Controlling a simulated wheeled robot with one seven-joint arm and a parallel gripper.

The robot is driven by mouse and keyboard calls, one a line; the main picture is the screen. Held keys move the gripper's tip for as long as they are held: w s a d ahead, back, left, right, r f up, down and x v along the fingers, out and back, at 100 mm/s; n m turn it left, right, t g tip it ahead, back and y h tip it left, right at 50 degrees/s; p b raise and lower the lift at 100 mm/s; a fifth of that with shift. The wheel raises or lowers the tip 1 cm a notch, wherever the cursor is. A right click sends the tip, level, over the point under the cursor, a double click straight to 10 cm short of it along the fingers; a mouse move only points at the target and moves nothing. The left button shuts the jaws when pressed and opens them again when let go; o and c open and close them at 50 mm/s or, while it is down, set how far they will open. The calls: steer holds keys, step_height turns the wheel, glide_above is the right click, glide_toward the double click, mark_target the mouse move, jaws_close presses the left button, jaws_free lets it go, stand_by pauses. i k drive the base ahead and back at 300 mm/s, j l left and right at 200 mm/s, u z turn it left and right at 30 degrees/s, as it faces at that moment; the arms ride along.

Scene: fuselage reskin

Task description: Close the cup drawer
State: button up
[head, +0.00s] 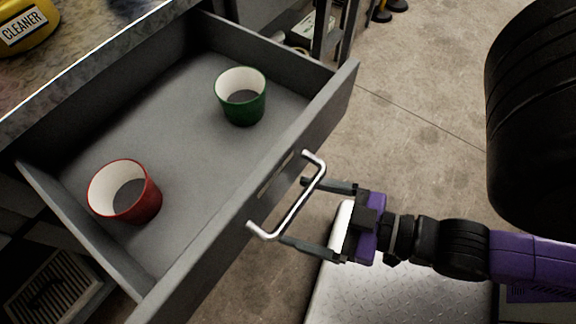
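The cup drawer (190,130) is grey and stands pulled out from under the worktop in the head view. A green cup (245,108) stands inside at the back right, and a red cup (138,205) stands inside at the left. A silver bar handle (296,203) is on the drawer's front panel (225,240). My gripper (292,212) is at the handle with its two fingers spread wide apart, one near each end of the bar. Whether the fingertips touch the handle or the front panel cannot be told.
A worktop (100,62) with a yellow cleaner container (27,28) lies above the drawer at the left. A black tyre (535,120) hangs large at the upper right. Bare concrete floor (420,115) lies right of the drawer. A vent (55,285) is at the lower left.

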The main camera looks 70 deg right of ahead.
mark_target(157, 106)
steer(key=k+u, duration=0.3)
steer(key=k, duration=0.15)
steer(key=k+j+u, duration=0.15)
steer(key=k+u, duration=0.15)
steer(key=k, duration=0.1)
